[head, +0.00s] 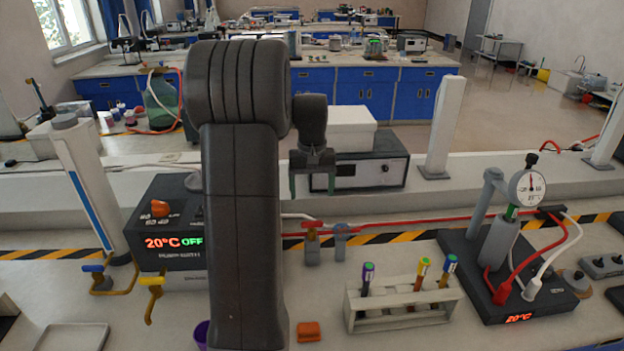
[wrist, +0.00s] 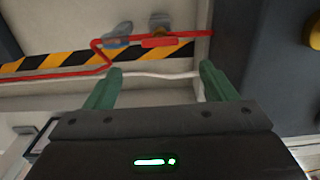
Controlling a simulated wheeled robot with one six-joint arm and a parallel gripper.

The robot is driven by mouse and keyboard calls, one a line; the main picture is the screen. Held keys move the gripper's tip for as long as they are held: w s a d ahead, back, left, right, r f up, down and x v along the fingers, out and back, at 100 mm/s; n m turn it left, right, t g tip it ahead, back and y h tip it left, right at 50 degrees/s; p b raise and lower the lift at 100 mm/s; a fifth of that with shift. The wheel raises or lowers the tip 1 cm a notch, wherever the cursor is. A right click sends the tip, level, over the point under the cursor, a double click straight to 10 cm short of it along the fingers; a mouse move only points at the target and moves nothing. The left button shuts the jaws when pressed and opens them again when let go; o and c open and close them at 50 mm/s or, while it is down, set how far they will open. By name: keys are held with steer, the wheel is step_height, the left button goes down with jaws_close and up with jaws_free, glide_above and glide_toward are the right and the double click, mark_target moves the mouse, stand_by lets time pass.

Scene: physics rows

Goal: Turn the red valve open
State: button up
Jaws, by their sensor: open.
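The red valve (head: 312,225) has a flat red handle on a brownish body and stands on the bench, right of the black heater box. Its handle lies crosswise in the picture. It also shows in the wrist view as a red-orange handle (wrist: 160,41), beyond the fingertips and roughly centred between them. My gripper (head: 312,186) is open and empty, with green fingers pointing down. In the head view it appears above the valve, apart from it. In the wrist view my gripper (wrist: 161,70) has nothing between its fingers. My arm hides part of the bench left of the valve.
A grey-blue valve (head: 341,236) stands close to the right of the red valve. The black heater box (head: 165,225) is at left. Red hose (head: 400,228) runs behind the valves. A test tube rack (head: 405,308) and an orange block (head: 308,331) are nearer.

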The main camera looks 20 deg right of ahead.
mark_target(312, 222)
step_height(312, 222, up, 4)
steer(key=shift+f, duration=0.1)
stand_by(0.5)
step_height(312, 222, down, 14)
steer(key=shift+p, duration=0.65)
